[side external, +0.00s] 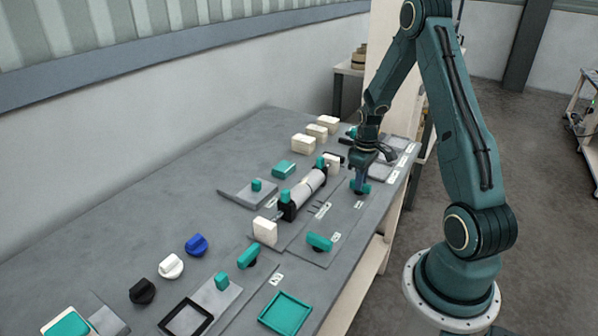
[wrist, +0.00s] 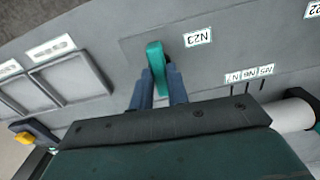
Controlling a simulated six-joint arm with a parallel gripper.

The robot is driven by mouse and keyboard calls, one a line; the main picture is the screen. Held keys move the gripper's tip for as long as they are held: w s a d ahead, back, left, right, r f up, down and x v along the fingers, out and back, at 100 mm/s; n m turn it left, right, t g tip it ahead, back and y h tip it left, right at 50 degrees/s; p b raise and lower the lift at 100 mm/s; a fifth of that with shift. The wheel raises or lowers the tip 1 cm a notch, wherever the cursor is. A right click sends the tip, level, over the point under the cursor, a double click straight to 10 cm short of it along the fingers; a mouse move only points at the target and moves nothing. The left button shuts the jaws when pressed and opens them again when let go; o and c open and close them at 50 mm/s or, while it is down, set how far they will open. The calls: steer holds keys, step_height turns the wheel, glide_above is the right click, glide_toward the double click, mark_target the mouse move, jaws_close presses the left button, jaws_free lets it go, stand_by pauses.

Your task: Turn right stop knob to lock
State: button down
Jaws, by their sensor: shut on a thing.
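A teal stop knob (wrist: 155,58) stands on a grey plate beside a white label reading like N23, upside down in the wrist view. Its bar points nearly up and down in that view, with a slight tilt. My gripper (wrist: 160,84) is shut on the bar, one blue finger on each side. In the side external view my gripper (side external: 362,180) points down at the right part of the bench, and the same knob (side external: 365,189) shows partly at its fingertips. A second teal knob (side external: 319,241) stands on the plate nearer the camera, apart from my gripper.
A pale roll (side external: 306,187) lies in black supports with teal tops, close left of my gripper. A white block (side external: 265,231) stands at its near end. Blue, white and black knobs and teal trays lie at the near left. Shallow grey trays (wrist: 72,87) lie beside the knob.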

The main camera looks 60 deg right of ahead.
steer(key=c, duration=1.4)
jaws_free()
steer(key=shift+o, duration=0.2)
steer(key=shift+r, duration=0.1)
step_height(320, 180, up, 14)
